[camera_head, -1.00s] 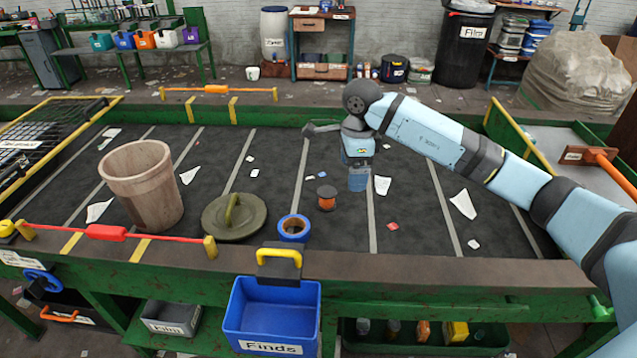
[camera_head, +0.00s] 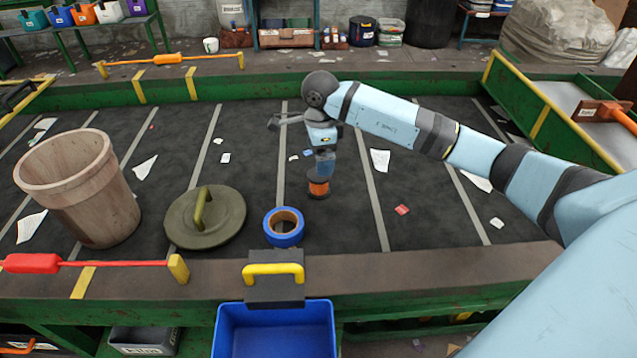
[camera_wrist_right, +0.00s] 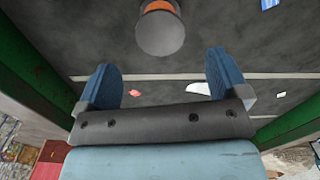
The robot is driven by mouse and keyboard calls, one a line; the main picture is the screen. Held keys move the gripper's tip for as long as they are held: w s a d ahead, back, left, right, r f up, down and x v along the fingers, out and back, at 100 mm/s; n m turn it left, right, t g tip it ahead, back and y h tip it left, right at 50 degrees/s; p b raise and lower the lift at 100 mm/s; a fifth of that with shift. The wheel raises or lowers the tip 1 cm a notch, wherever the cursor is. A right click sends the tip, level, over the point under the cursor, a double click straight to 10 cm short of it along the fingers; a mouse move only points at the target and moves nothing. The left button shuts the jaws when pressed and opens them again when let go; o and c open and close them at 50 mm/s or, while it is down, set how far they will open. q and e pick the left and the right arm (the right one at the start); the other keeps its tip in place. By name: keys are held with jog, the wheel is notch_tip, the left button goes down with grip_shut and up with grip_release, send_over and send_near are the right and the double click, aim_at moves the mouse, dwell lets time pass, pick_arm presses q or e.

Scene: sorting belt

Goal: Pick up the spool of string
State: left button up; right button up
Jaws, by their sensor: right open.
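The spool of string (camera_head: 319,187), orange between dark end discs, stands upright on the dark belt in the head view. It also shows at the top of the right wrist view (camera_wrist_right: 160,28), just beyond the fingers and cut by the upper edge. My right gripper (camera_head: 325,163) reaches down at the spool's far side in the head view, partly overlapping it. In the right wrist view its two blue fingers (camera_wrist_right: 165,85) are wide apart with nothing between them. My left gripper is not in view.
A roll of blue tape (camera_head: 283,227) and a round olive lid (camera_head: 206,217) lie left of the spool. A tall brown bin (camera_head: 80,187) stands further left. A blue box (camera_head: 275,330) hangs at the belt's front edge. Paper scraps lie scattered; the belt right of the spool is mostly clear.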

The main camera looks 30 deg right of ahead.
aim_at(319, 183)
jog(key=shift+f+p, duration=0.3)
jog(key=shift+f, duration=3.3)
jog(key=shift+a, duration=0.1)
jog(key=c, duration=1)
